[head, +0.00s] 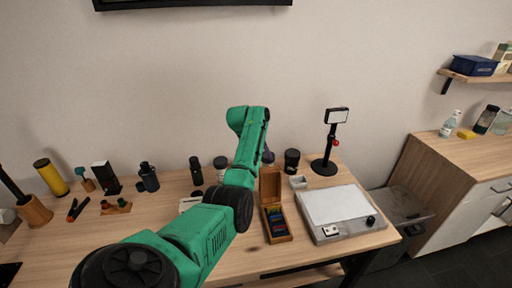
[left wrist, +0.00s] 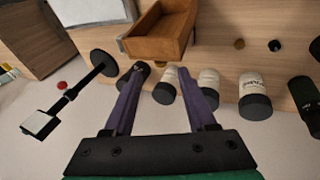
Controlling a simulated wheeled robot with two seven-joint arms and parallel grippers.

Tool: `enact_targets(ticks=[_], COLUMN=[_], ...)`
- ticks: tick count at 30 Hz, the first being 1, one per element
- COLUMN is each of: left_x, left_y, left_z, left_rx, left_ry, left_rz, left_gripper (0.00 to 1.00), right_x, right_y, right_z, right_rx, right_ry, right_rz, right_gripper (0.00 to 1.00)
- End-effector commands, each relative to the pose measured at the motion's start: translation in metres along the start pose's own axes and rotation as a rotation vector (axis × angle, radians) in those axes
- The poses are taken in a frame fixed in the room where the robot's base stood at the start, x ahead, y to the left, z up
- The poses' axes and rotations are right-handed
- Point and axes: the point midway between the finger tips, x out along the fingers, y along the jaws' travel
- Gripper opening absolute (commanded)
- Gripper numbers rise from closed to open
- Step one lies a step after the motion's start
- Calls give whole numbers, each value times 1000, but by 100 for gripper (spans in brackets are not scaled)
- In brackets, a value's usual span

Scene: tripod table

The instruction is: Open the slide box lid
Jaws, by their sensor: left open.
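The slide box (head: 277,238) is a small wooden box near the table's front edge, with red, green and dark blue slides showing inside. Its lid (head: 270,184) stands raised at the back, tilted up from the box. In the left wrist view the wooden lid (left wrist: 152,47) shows upside down beyond the fingertips. My left gripper (left wrist: 161,72) is open, its two purple fingers apart with nothing held between them. In the head view the left gripper (head: 268,157) is small and partly hidden behind my green arm, above and behind the lid. The right gripper is not in view.
A white-topped light box (head: 337,205) lies right of the slide box. A black stand (head: 324,167), a dark jar (head: 291,161) and a small white cup (head: 298,182) stand behind. Several jars, including a white one (left wrist: 208,88), stand close to my fingers.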

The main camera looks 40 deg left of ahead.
Motion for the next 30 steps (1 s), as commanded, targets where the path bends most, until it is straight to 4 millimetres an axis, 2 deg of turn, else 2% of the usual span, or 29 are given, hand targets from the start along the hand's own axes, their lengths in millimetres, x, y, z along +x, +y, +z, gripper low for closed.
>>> enact_targets(ticks=[6, 9, 17, 18, 20, 21, 22, 26, 30], left_x=[-47, -60, -65, -65, -62, -57, -52, -16, 22], left_y=[-2, -2, -1, -1, -4, -7, -11, -34, -52], left_z=[0, 1, 1, 1, 3, 6, 10, 46, 117], left_rx=[-1, -1, -1, -1, 8, 25, 46, 235, 525], left_ry=[0, -3, -4, -4, 0, 6, 14, 61, 72], left_rz=[1, 0, -1, -2, -13, -32, -53, -187, -283], left_gripper=[57, 57, 57, 45, 22, 7, 0, 0, 0], right_x=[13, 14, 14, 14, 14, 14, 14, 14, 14], right_y=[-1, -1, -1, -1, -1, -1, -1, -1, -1], right_z=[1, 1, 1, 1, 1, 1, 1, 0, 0], right_rx=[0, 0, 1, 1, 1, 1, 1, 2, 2], right_ry=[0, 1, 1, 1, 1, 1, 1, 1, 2], right_rz=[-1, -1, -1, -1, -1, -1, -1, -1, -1], right_gripper=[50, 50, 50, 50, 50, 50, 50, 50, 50])
